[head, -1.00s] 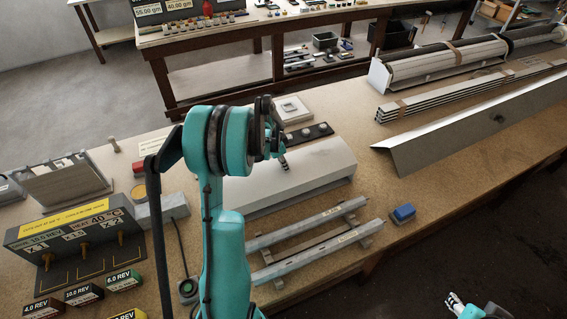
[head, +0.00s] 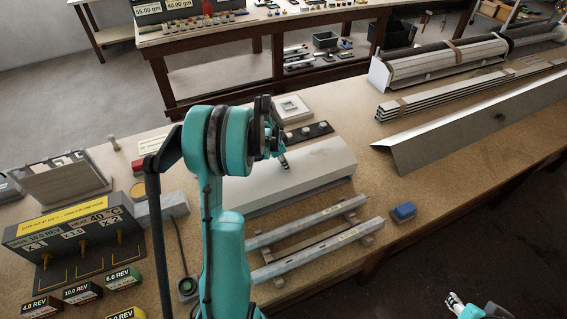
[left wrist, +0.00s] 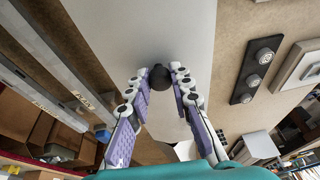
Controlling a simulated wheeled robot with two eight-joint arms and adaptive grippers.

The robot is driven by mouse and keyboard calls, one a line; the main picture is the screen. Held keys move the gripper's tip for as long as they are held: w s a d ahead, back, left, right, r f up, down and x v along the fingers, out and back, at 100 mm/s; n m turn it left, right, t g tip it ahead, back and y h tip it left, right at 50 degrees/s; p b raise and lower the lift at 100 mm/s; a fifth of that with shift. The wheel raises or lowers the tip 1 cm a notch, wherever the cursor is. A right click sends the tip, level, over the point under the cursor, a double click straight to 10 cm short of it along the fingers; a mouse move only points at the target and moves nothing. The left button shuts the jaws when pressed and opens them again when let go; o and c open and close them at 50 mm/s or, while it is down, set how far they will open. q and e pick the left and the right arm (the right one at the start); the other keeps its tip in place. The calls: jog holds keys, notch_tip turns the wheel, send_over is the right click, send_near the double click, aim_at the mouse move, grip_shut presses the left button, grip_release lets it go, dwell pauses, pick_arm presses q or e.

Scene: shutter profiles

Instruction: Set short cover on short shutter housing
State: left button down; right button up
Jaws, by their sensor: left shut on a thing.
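The short cover (head: 318,163) is a pale grey bent panel in the middle of the bench in the head view. It fills the upper middle of the left wrist view (left wrist: 140,30). My left gripper (head: 284,162) is over its top, with its fingers closed around a dark round knob (left wrist: 160,77) on the cover. The short shutter housing cannot be made out apart from the cover; I cannot tell whether it lies beneath. Part of my right gripper (head: 455,302) shows at the lower right, away from the bench; its fingers are too small to read.
Two labelled rails (head: 310,235) lie on wooden crossbars in front of the cover, with a blue block (head: 403,212) to their right. A black strip with knobs (head: 307,134) lies behind. A long cover (head: 470,125) and long housing (head: 440,65) occupy the right.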

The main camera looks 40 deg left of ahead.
pick_arm(q)
jog(key=shift+f, duration=0.1)
jog(key=c, duration=1.4)
grip_release()
jog(key=shift+o, duration=0.6)
jog(key=v, duration=1.2)
jog(key=shift+w, duration=0.1)
